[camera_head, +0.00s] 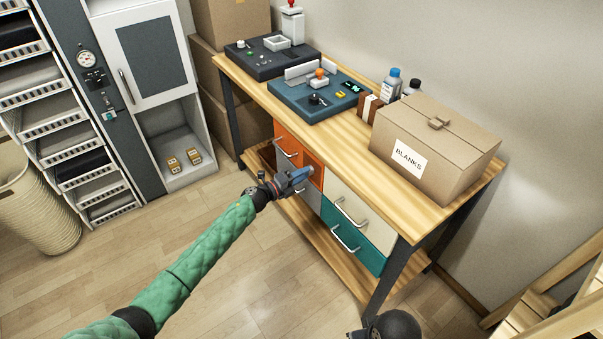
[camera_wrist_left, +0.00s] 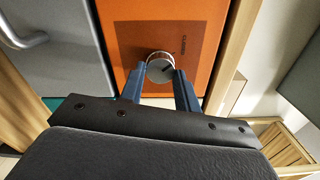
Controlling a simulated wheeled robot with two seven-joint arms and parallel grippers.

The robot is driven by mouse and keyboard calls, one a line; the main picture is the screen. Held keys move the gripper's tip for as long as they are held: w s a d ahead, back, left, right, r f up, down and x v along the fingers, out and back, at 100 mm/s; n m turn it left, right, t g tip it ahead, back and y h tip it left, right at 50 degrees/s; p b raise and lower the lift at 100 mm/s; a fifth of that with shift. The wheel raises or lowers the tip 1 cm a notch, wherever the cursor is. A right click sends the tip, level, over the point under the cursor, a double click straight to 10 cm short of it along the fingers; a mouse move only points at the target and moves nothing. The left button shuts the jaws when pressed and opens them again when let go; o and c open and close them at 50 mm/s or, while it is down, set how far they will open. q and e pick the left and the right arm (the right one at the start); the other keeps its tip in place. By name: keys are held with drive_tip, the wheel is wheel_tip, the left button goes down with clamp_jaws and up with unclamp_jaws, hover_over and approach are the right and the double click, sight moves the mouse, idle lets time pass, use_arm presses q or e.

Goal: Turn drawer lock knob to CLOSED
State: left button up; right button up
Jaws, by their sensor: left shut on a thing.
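The lock knob (camera_wrist_left: 160,71) is a small round silver knob with a dark line across its face. It sits on a darker panel (camera_wrist_left: 190,38) on the orange drawer front (camera_wrist_left: 125,30), with small lettering that seems to read CLOSED. My left gripper (camera_wrist_left: 161,78) is shut on the knob, a blue finger at each side. In the head view my left gripper (camera_head: 302,174) reaches the orange drawer front (camera_head: 288,143) under the workbench and hides the knob. The knob's exact setting is hard to tell.
The workbench (camera_head: 345,137) carries a blue press station (camera_head: 300,98), a dark station (camera_head: 255,62), bottles and a BLANKS carton (camera_head: 440,145). Cream (camera_head: 370,226) and teal drawers (camera_head: 350,248) with handles are beside the orange one. Open floor lies in front.

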use_arm(q)
drive_tip(key=shift+w+a+r+n, duration=0.1)
drive_tip(key=shift+n, duration=0.2)
use_arm(e)
drive_tip(key=shift+s+d+r, duration=0.1)
drive_tip(key=shift+d+r, duration=0.15)
use_arm(q)
drive_tip(key=o, duration=1)
drive_tip(key=b+v, duration=0.1)
drive_tip(key=v, duration=0.6)
drive_tip(key=shift+s+a, duration=0.25)
drive_tip(key=shift+a, duration=0.05)
use_arm(e)
drive_tip(key=a+f, duration=0.1)
drive_tip(key=w+a+f, duration=0.1)
drive_tip(key=shift+f, duration=0.3)
